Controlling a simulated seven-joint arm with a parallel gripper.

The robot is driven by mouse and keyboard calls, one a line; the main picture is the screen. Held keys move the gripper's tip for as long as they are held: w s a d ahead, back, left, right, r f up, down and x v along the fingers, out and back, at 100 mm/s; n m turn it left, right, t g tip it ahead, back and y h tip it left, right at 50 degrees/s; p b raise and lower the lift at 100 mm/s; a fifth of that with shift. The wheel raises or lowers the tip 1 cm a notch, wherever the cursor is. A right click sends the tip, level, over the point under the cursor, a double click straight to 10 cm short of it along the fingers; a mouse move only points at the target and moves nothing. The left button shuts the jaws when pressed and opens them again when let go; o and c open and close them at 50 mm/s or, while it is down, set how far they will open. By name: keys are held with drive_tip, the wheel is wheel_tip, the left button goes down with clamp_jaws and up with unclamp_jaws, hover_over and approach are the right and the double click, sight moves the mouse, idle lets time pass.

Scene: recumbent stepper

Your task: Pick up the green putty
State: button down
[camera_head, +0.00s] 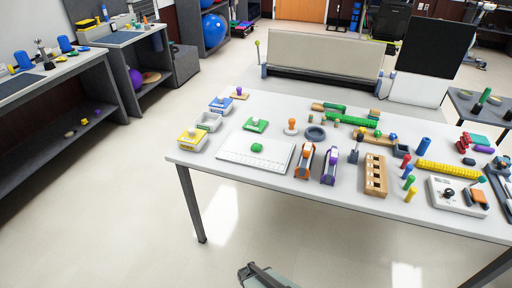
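The green putty (257,147) is a small rounded lump lying on a flat white board (232,151) at the left part of the table. A grey and dark part of my arm, apparently with my gripper (262,274), shows at the bottom edge, in front of the table and well apart from the putty. Whether its fingers are open cannot be made out. Nothing covers the putty.
The white table (300,194) holds many items. Behind the putty is a green-topped container (256,125); left are yellow (192,136) and blue (221,104) containers. Orange (305,160) and purple (330,165) upright devices stand to the right. Floor before the table is clear.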

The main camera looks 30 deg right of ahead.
drive_tip(key=c, duration=1.8)
unclamp_jaws()
drive_tip(key=o, duration=1.4)
drive_tip(key=shift+c, duration=0.2)
drive_tip(key=shift+w, duration=0.1)
